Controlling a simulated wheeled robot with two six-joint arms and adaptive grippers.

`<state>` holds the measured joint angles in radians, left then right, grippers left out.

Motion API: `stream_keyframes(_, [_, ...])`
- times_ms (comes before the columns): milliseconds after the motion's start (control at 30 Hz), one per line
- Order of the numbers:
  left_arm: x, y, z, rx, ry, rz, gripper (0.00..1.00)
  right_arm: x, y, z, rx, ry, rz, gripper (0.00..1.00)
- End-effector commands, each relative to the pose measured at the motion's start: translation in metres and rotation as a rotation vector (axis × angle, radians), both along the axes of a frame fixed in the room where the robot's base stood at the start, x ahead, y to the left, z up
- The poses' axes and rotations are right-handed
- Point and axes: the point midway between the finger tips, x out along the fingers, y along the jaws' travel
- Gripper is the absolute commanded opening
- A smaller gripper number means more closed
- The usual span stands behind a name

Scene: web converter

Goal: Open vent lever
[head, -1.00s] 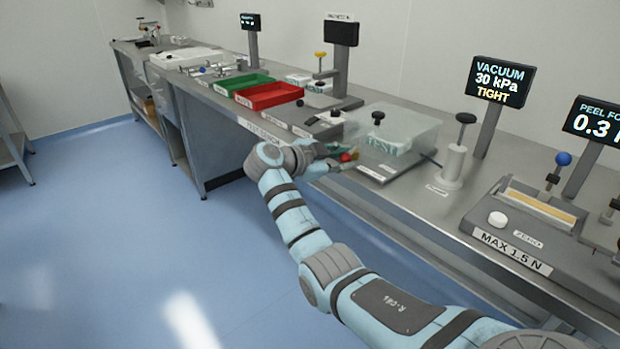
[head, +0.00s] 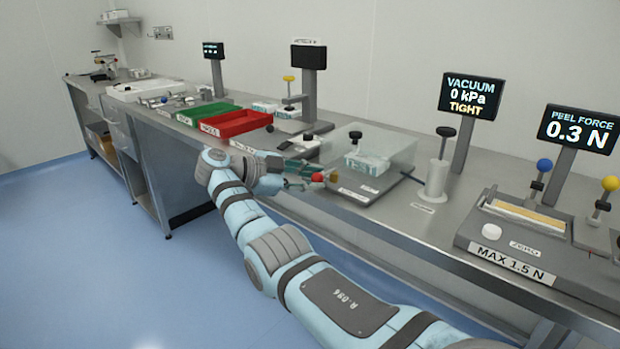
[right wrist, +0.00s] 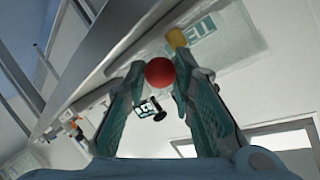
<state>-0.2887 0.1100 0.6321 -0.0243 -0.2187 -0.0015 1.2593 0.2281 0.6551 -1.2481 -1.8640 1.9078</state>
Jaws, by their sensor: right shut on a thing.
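The vent lever has a red ball knob (head: 317,177) at the front edge of the vacuum tester's base, and a yellowish part shows just right of it. My right gripper (head: 312,178) is at the knob. In the right wrist view the red knob (right wrist: 159,72) sits between the tips of my right gripper (right wrist: 158,80), which is shut on it. The lever's shaft is hidden. The clear vacuum chamber (head: 391,152) stands behind, with a package marked TEST inside. The vacuum display (head: 471,95) reads 0 kPa and TIGHT. My left gripper is not in view.
A white hand pump (head: 436,180) stands right of the chamber. The peel tester (head: 510,225) and its display (head: 579,128) are farther right. A red tray (head: 237,123) and green tray (head: 205,115) lie to the left. The floor before the bench is clear.

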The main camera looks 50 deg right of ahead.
Motion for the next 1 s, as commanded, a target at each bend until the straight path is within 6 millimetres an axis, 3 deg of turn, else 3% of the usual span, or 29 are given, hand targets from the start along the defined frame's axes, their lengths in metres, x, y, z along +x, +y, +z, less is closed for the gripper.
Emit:
stream_keyframes(100, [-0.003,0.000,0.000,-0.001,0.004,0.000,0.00,0.001,0.000,0.000,-0.002,0.002,0.000,0.00])
stream_keyframes(133, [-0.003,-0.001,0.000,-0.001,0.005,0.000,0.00,0.001,0.001,0.000,-0.001,0.001,0.001,0.26])
stream_keyframes(200, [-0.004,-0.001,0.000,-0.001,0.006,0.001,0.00,0.001,0.001,0.000,-0.001,0.001,0.002,0.33])
stream_keyframes(567, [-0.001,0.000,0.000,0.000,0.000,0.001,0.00,0.002,0.001,0.009,-0.002,-0.002,0.004,0.33])
stream_keyframes(800, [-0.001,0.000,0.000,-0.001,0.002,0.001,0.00,0.003,0.001,0.068,-0.001,-0.005,0.004,0.33])
stream_keyframes(1000, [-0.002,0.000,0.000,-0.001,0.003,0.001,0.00,0.002,0.001,0.098,0.001,-0.001,0.004,0.33])
